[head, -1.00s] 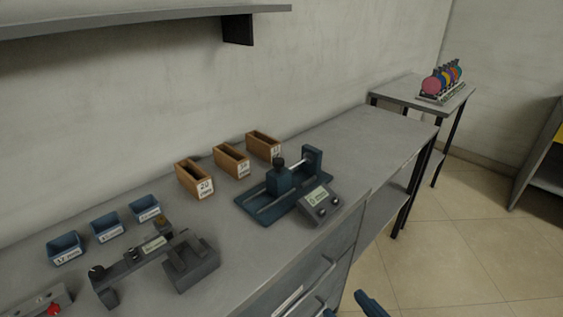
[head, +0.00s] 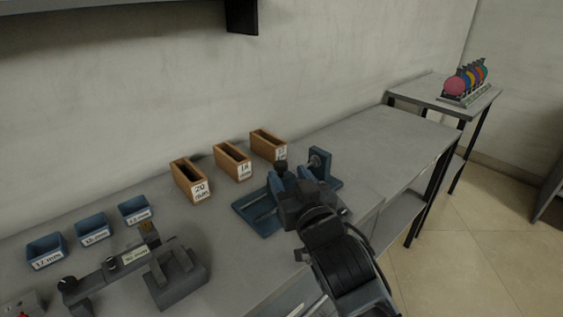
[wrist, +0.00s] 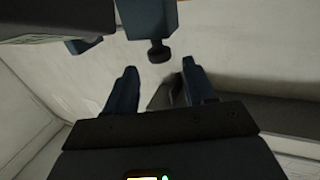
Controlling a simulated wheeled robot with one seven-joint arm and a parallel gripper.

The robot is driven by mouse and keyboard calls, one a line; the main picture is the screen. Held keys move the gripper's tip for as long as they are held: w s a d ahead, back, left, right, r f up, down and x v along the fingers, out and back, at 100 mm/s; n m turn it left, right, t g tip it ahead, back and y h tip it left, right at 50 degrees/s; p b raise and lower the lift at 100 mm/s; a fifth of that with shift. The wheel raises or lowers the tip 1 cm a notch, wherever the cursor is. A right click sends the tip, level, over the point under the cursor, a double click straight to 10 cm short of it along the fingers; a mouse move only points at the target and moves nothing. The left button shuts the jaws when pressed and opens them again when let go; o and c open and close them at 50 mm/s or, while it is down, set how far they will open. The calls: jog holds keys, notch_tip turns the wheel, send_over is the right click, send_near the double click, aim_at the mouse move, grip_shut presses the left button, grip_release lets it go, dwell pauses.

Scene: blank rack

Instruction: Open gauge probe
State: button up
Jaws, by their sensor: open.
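The blue gauge (head: 255,217) stands on the bench, with its end post (head: 322,168) at the right. Its dark round knob (head: 281,164) shows just beyond my gripper (head: 290,180), which hides most of the sliding block and the display. In the wrist view the knob (wrist: 158,51) sits on the blue block (wrist: 148,17). My gripper (wrist: 159,76) is open there, its two blue fingers apart and empty. The knob lies ahead of the fingertips, between their lines; I cannot tell the exact gap. The probe rod is largely hidden.
Three orange-brown bins (head: 191,182) stand behind the gauge. Several blue bins (head: 92,228) and a grey fixture (head: 175,278) are at the left. A rack of coloured discs (head: 466,82) stands on a far side table. The bench's right end (head: 400,135) is clear.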

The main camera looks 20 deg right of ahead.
aim_at(282, 168)
jog(key=w, duration=0.3)
jog(key=w+p, duration=0.1)
jog(key=w, duration=0.1)
jog(key=shift+w+d, duration=0.25)
jog(key=shift+w, duration=0.1)
grip_shut()
jog(key=shift+a, duration=0.1)
